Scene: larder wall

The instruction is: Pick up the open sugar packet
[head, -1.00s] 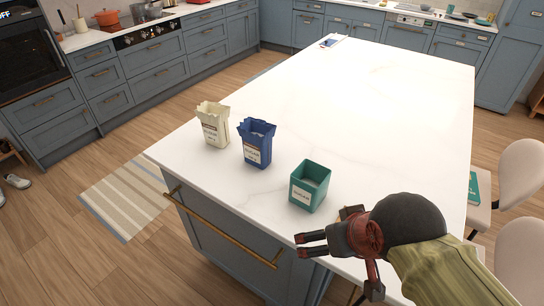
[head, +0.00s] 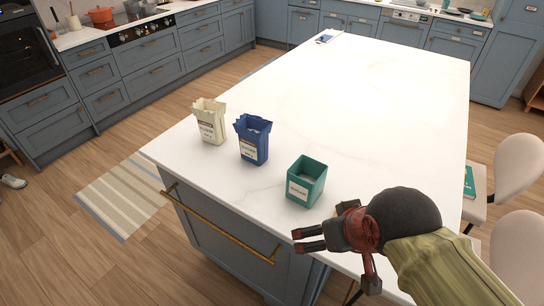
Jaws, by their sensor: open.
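Two open-topped packets with jagged upper edges stand upright on the white island top: a cream packet (head: 209,121) and a blue packet (head: 253,139) to its right. Both carry small labels that I cannot read surely, so I cannot tell which is the sugar packet. My gripper (head: 297,240) is open and empty, its fingers pointing left near the island's front edge. It is to the right of and nearer than both packets, well apart from them.
A teal open square container (head: 306,182) with a white label stands between the blue packet and my gripper. The white island top (head: 360,110) is mostly clear behind. A brass rail (head: 220,229) runs along the island's front. Pale chairs (head: 518,165) stand at right.

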